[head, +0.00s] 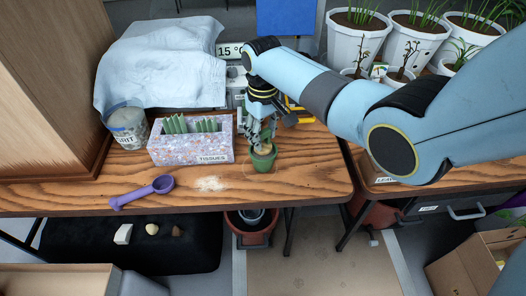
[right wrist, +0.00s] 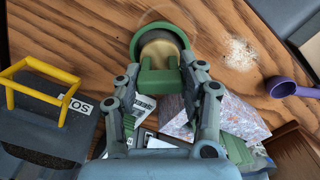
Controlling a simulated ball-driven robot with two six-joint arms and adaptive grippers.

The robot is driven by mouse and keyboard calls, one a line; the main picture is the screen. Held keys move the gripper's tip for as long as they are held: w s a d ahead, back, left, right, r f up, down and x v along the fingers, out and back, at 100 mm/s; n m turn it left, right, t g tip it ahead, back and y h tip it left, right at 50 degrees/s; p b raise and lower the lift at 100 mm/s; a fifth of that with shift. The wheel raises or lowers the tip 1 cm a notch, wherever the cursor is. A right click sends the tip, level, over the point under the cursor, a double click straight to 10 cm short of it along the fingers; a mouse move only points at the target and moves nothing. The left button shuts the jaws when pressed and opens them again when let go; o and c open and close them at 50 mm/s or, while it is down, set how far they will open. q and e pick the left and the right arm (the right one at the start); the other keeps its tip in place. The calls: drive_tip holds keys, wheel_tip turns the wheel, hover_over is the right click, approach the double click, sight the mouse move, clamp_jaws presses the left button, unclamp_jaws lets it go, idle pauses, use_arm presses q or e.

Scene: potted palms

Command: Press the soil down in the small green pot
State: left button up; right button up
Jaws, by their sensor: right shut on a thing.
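The small green pot (head: 262,163) stands on the wooden table near its front edge. It also shows in the right wrist view (right wrist: 187,38). My right gripper (head: 264,136) is directly above the pot, pointing down. It is shut on a presser with a green grip (right wrist: 158,82) and a tan round part (right wrist: 160,50). The tan part is at the pot's mouth, inside the rim, and hides most of the soil. I cannot tell how hard it touches the soil. My left gripper is not in view.
A tissue box (head: 190,150) with green strips stands left of the pot, beside a grit tub (head: 127,128). A purple scoop (head: 145,192) and spilled pale grains (head: 209,184) lie in front. White pots (head: 357,38) stand at back right.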

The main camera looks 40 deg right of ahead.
drive_tip(key=shift+f+b, duration=1.15)
drive_tip(key=shift+f, duration=0.7)
drive_tip(key=shift+s, duration=0.1)
drive_tip(key=shift+c, duration=0.7)
drive_tip(key=shift+r, duration=0.1)
wheel_tip(320, 180, up, 9)
drive_tip(key=p, duration=0.9)
drive_tip(key=shift+p, duration=0.35)
